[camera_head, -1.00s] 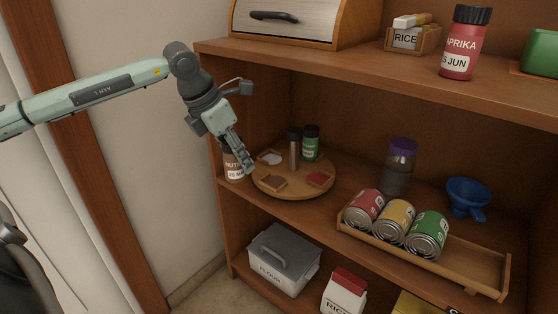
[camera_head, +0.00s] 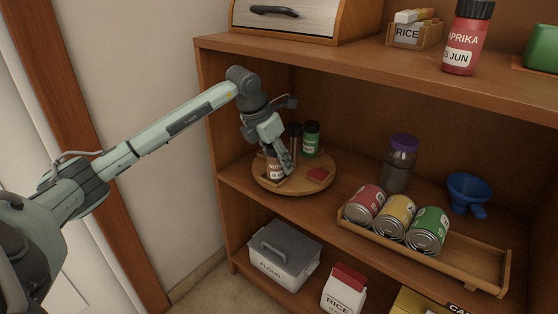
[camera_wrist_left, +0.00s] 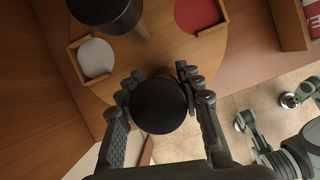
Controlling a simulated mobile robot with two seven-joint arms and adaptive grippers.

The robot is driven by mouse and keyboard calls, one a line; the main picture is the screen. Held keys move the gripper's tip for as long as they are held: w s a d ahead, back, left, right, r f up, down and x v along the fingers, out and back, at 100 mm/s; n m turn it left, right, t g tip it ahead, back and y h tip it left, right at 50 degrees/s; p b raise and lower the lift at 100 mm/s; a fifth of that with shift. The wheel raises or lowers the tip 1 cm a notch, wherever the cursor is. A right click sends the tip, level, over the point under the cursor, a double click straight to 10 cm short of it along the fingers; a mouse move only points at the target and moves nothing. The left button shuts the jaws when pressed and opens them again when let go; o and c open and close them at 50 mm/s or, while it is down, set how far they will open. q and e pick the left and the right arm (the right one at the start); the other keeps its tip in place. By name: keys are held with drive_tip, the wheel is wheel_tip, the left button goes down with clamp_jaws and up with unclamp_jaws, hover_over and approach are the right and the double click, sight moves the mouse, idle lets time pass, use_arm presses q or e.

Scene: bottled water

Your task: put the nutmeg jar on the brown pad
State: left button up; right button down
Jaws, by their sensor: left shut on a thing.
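The nutmeg jar (camera_head: 273,165), with a brown label, is upright over the front left of the round wooden turntable (camera_head: 300,189). My left gripper (camera_head: 284,162) is shut on it. In the left wrist view its black lid (camera_wrist_left: 160,106) lies between the two fingers of my left gripper (camera_wrist_left: 159,82). The brown pad is hidden by the jar and gripper. I cannot tell whether the jar touches it. A red pad (camera_head: 319,175) is bare on the turntable, and a white pad (camera_wrist_left: 96,58) shows bare in the left wrist view.
A green-labelled jar (camera_head: 311,139) and a dark pepper mill (camera_head: 295,138) stand on the turntable behind the gripper. A purple-lidded jar (camera_head: 399,164), a tray of cans (camera_head: 473,268) and a blue funnel (camera_head: 468,193) are to the right. The upper shelf (camera_head: 380,88) overhangs them.

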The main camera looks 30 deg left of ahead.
use_arm(q)
drive_tip(key=shift+f, duration=0.1)
drive_tip(key=o, duration=1.3)
